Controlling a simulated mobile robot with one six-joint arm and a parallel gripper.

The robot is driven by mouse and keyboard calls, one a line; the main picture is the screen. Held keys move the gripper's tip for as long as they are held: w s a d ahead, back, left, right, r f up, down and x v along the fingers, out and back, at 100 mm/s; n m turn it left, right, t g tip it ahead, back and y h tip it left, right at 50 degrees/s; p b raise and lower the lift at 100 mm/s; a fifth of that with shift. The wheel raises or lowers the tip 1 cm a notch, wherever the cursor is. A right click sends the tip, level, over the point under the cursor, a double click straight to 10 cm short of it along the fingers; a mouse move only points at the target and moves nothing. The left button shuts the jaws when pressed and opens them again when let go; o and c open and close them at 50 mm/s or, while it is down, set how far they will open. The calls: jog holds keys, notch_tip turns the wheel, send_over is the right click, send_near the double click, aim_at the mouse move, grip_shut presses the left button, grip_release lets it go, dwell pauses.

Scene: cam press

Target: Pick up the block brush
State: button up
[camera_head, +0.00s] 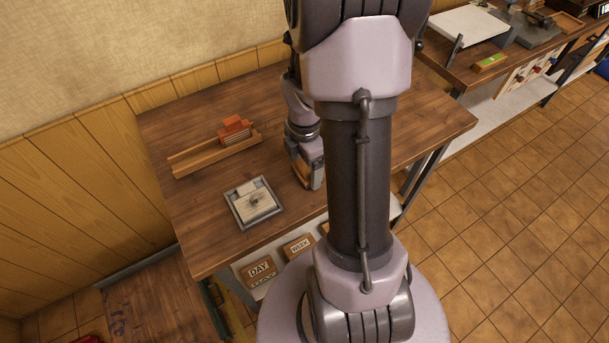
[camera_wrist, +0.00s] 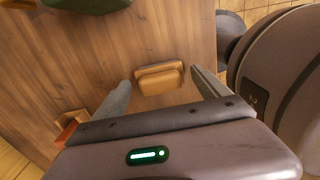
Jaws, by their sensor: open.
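The block brush (camera_wrist: 160,79) shows in the wrist view as a tan wooden block lying on the brown tabletop. My gripper (camera_wrist: 160,84) is open, with one finger on each side of the brush. A gap shows on both sides, and the fingers do not look closed on it. In the head view my gripper (camera_head: 312,180) is low over the table near its front edge, partly beside my arm column. A brown patch at the gripper there may be the brush, but it is mostly hidden.
A wooden rail (camera_head: 205,157) with an orange block (camera_head: 235,128) lies left of my gripper. A square metal frame with a pale plate (camera_head: 254,204) lies nearer the front. A dark green object (camera_wrist: 88,4) shows at the wrist view's top. Signs reading DAY (camera_head: 259,270) and WEEK (camera_head: 299,247) sit below the tabletop.

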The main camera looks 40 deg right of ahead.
notch_tip(320, 180, down, 2)
jog(key=shift+f, duration=0.15)
jog(key=shift+c, duration=1)
jog(key=c, duration=1.2)
jog(key=shift+o, duration=0.2)
